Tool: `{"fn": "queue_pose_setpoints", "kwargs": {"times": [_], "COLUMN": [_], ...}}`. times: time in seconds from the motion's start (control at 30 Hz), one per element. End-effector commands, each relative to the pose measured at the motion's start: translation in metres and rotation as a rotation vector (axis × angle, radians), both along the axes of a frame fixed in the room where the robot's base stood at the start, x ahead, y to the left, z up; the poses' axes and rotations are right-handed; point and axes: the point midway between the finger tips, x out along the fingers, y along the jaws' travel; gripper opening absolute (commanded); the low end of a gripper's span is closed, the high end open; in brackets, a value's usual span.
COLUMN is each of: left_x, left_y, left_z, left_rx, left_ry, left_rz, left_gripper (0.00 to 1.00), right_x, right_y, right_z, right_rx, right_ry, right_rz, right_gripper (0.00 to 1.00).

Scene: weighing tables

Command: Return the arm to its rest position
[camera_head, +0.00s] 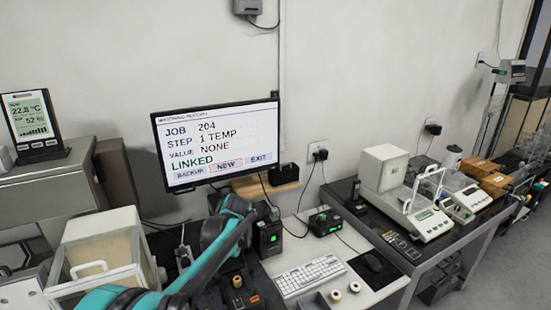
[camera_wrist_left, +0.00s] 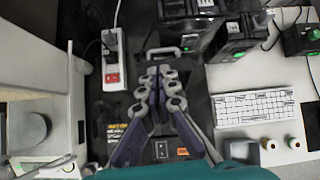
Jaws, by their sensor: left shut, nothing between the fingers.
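My left arm (camera_head: 215,240), teal and dark grey, comes in from the bottom left of the head view and reaches up in front of the wall, below the monitor. In the left wrist view my left gripper (camera_wrist_left: 160,73) points over the dark tabletop with its grey fingers together and nothing between them. I cannot clearly make out its fingers in the head view. My right gripper is in neither view.
A monitor (camera_head: 218,145) reads job 204, step 1 temp, value none, linked. A keyboard (camera_head: 309,274) lies on the white desk. A glass-sided balance (camera_head: 100,255) stands left, a power strip (camera_wrist_left: 113,70) beside my gripper. Black devices (camera_wrist_left: 236,38) with green lights stand ahead.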

Motion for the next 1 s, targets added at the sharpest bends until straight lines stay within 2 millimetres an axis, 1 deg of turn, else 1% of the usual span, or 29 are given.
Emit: {"fn": "queue_pose_setpoints", "kwargs": {"times": [0.03, 0.07, 0.17, 0.2, 0.27, 0.3, 0.37, 0.4, 0.47, 0.5, 0.57, 0.6, 0.7, 0.8, 0.83, 0.9, 1.0], "left_x": [-0.017, -0.027, -0.072, -0.092, -0.121, -0.141, -0.17, -0.19, -0.219, -0.238, -0.266, -0.283, -0.32, -0.346, -0.352, -0.362, -0.368], "left_y": [-0.001, -0.002, -0.006, -0.009, -0.012, -0.015, -0.019, -0.022, -0.026, -0.029, -0.034, -0.036, -0.044, -0.049, -0.05, -0.053, -0.054], "left_z": [0.007, 0.011, 0.025, 0.028, 0.032, 0.033, 0.033, 0.032, 0.027, 0.022, 0.014, 0.007, -0.011, -0.027, -0.031, -0.038, -0.043], "left_rx": [-0.059, -0.107, -0.301, -0.386, -0.512, -0.595, -0.72, -0.802, -0.925, -1.004, -1.121, -1.194, -1.355, -1.472, -1.499, -1.546, -1.58], "left_ry": [-0.026, -0.046, -0.123, -0.155, -0.199, -0.227, -0.264, -0.287, -0.318, -0.336, -0.359, -0.373, -0.396, -0.408, -0.412, -0.414, -0.416], "left_rz": [0.064, 0.116, 0.326, 0.421, 0.563, 0.659, 0.805, 0.903, 1.054, 1.155, 1.309, 1.409, 1.642, 1.827, 1.87, 1.95, 2.009], "left_gripper": [0.0, 0.0, 0.0, 0.0, 0.0, 0.0, 0.0, 0.0, 0.0, 0.0, 0.0, 0.0, 0.0, 0.0, 0.0, 0.0, 0.0], "right_x": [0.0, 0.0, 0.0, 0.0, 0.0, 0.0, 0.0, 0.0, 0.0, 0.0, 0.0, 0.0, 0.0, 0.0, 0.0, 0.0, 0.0], "right_y": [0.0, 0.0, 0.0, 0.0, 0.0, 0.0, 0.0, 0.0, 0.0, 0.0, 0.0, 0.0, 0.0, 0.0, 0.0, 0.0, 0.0], "right_z": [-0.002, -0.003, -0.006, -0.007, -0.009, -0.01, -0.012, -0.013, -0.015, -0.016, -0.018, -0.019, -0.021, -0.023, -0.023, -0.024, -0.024], "right_rx": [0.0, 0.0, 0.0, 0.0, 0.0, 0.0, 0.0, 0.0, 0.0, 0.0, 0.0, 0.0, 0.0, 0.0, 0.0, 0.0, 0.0], "right_ry": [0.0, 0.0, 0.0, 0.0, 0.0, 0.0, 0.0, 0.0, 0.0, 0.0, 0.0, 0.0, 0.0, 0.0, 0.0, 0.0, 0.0], "right_rz": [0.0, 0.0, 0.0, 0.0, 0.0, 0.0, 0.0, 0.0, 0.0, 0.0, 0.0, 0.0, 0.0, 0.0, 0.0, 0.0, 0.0], "right_gripper": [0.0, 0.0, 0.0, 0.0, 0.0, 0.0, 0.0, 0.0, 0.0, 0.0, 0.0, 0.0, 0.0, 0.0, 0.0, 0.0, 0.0]}}
